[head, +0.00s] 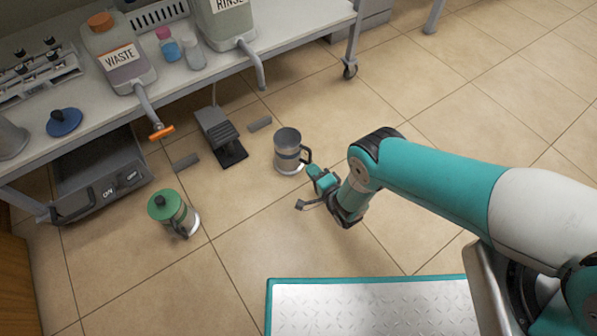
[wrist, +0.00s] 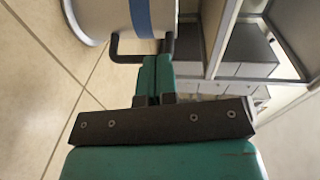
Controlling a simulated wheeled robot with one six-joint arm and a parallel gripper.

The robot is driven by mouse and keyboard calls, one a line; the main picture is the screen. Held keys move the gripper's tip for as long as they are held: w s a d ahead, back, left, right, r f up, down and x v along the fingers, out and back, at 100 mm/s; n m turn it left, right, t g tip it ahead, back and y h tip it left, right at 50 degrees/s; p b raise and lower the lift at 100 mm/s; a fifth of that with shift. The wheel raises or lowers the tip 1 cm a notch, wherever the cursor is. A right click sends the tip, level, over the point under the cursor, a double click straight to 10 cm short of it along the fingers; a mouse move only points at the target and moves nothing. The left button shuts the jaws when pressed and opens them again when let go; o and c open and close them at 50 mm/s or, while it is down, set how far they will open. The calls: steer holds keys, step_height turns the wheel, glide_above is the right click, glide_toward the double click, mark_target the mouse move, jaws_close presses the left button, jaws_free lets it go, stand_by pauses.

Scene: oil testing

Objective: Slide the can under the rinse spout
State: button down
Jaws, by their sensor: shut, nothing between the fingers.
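An open grey metal can (head: 287,148) with a blue band and a dark side handle stands upright on the tiled floor. The rinse spout (head: 256,66) bends down from the rinse container (head: 224,22) over the table's front edge, up and left of the can. My gripper (head: 314,173) is shut and empty, low by the can's handle side. In the wrist view the fingertips (wrist: 158,66) are closed together right at the dark handle (wrist: 128,57), with the can's white-looking wall (wrist: 98,14) beyond. I cannot tell whether they touch the handle.
A second can with a green lid (head: 172,211) stands on the floor at left. A black foot pedal (head: 222,138) lies left of the grey can, with grey floor blocks (head: 260,124) near it. The waste container's spout (head: 153,118) hangs over the table edge. Floor to the right is clear.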

steer(key=t+y+b, duration=0.1)
steer(key=b, duration=0.1)
glide_toward(294, 161)
steer(key=shift+m, duration=0.3)
steer(key=b+x, duration=0.4)
steer(key=b, duration=0.1)
steer(key=b+x, duration=0.2)
steer(key=shift+a+f, duration=0.1)
steer(key=shift+f, duration=0.3)
steer(key=shift+w+a+r+b, duration=0.1)
steer(key=shift+w+a+b, duration=0.05)
steer(key=shift+w+b, duration=0.2)
steer(key=shift+w+a+r+b, duration=0.15)
steer(key=shift+w+b, duration=0.1)
steer(key=shift+b, duration=0.2)
steer(key=shift+w, duration=0.1)
